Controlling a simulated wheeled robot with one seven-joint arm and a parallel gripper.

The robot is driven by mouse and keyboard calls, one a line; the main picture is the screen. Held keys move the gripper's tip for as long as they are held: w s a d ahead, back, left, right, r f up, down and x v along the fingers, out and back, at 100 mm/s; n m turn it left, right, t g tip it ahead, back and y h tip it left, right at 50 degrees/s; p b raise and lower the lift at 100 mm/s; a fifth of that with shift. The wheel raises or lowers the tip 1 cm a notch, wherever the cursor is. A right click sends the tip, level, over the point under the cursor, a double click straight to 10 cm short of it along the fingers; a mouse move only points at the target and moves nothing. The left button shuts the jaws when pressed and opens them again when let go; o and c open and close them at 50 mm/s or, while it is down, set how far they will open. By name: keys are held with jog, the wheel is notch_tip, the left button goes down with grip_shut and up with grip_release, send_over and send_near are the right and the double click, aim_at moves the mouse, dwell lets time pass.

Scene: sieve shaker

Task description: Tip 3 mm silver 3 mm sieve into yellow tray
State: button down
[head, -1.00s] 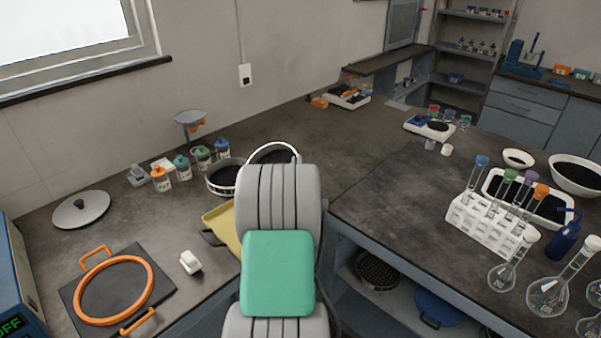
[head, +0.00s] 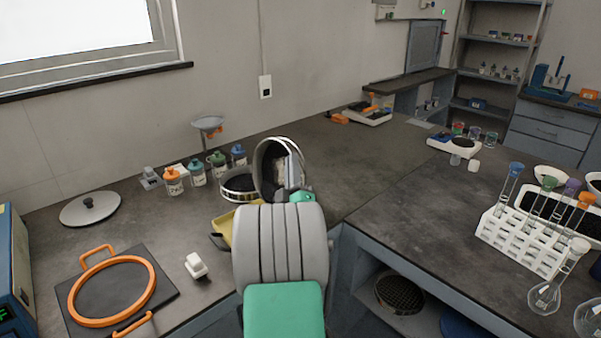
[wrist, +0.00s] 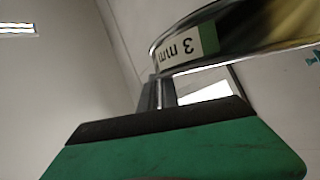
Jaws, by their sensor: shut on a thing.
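In the head view a silver round sieve (head: 264,169) is tilted steeply, almost on edge, above the bench. In the wrist view its metal rim (wrist: 235,35) carries a label reading "3 mm" with a green end. My gripper (wrist: 160,95) is shut on the sieve's rim; in the head view my arm hides most of the gripper. The yellow tray (head: 222,226) lies on the bench below and left of the sieve, mostly hidden behind my arm. I cannot see whether anything is falling into it.
Another silver sieve (head: 238,194) stands on the bench just left of the held one. Several capped jars (head: 197,172) stand behind. A white block (head: 196,265) and an orange-rimmed ring (head: 113,292) lie at front left. A test tube rack (head: 520,240) stands at right.

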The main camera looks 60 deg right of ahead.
jog(key=w+a+f+n+t+y+b, duration=0.1)
jog(key=w+a+n+t+y+b, duration=0.1)
jog(key=a+n+t+y+b, duration=0.5)
jog(key=shift+a+f+n+t, duration=0.35)
jog(key=shift+a+n+t, duration=0.8)
jog(key=shift+n, duration=1.95)
jog(key=shift+d+t, duration=0.25)
jog(key=shift+d, duration=0.05)
jog(key=d+r+m+g+h+p, duration=0.1)
jog(key=d+m+g+h+p, duration=0.1)
jog(key=d+m+g+p, duration=0.1)
jog(key=s+d+r+m+g+h+p, duration=0.1)
jog(key=d+m+g+h+p, duration=0.1)
jog(key=m, duration=0.4)
jog(key=s+d+m+g+h+p, duration=0.1)
jog(key=d+m+g+h+p, duration=0.2)
jog(key=d+m+g, duration=0.1)
jog(key=shift+s+d+r+m+g+p, duration=0.1)
jog(key=shift+d+r+m+g+p, duration=0.1)
jog(key=shift+m+g, duration=0.2)
jog(key=shift+d+r+m+g+p, duration=0.1)
jog(key=shift+r+m+g+p, duration=0.15)
jog(key=shift+g, duration=0.25)
jog(key=shift+s+d+f+m+g+p, duration=0.1)
jog(key=shift+d+f+m+g+p, duration=0.1)
jog(key=shift+d+m+g+p, duration=0.35)
jog(key=shift+f, duration=0.25)
